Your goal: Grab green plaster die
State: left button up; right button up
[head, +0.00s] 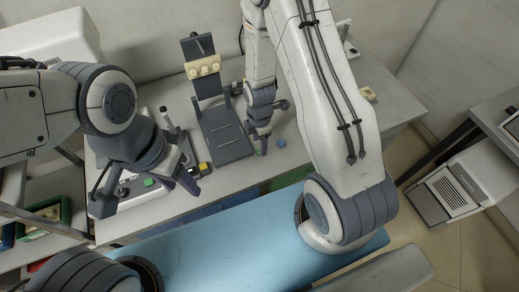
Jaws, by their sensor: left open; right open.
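A small green item (148,182) shows between the fingers of my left gripper (146,192), over a pale control box. I cannot tell whether it is a die or a button, or whether a finger touches it. My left gripper is open, with its fingers spread to either side of that item. My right gripper (260,143) points down at the worktop beside the dark stand, and its jaws are open. A tiny greenish spot shows at its tips, too small to identify. A small blue block (281,143) lies just right of my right gripper.
A light blue padded surface (230,240) lies in front. The worktop's right side is mostly clear.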

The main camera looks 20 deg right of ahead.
notch_tip(320, 180, down, 4)
jog(key=shift+d+r, duration=0.1)
jog(key=shift+d, duration=0.05)
grip_shut()
jog(key=shift+r, duration=0.15)
